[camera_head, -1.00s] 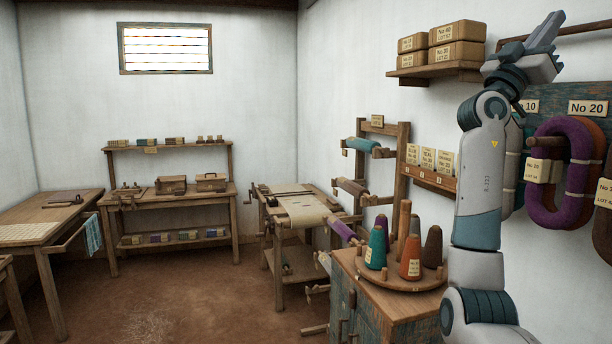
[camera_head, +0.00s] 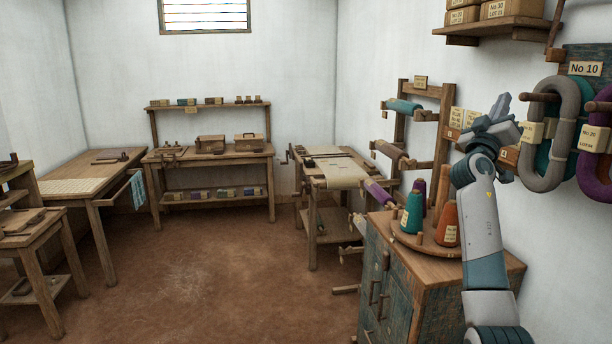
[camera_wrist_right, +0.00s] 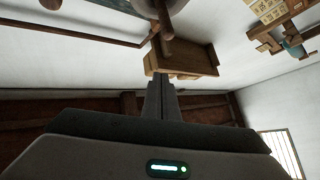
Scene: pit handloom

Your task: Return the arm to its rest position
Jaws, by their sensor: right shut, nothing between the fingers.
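My right arm (camera_head: 484,235) rises from the bottom right of the head view, in front of the cabinet and the right wall. My right gripper (camera_head: 503,103) is at its top, fingers pointing up, shut and empty. In the right wrist view the two fingers (camera_wrist_right: 162,100) are together with nothing between them. The gripper appears in front of the wall between the labelled cards and the hanging yarn hanks. My left gripper is not in view.
A cabinet (camera_head: 392,290) carries a round stand with yarn cones (camera_head: 412,212). Yarn hanks (camera_head: 548,135) hang at right, and a shelf (camera_head: 492,27) holds boxes above. A loom-like frame (camera_head: 335,172) and tables (camera_head: 92,185) stand further back. The middle floor (camera_head: 220,270) is clear.

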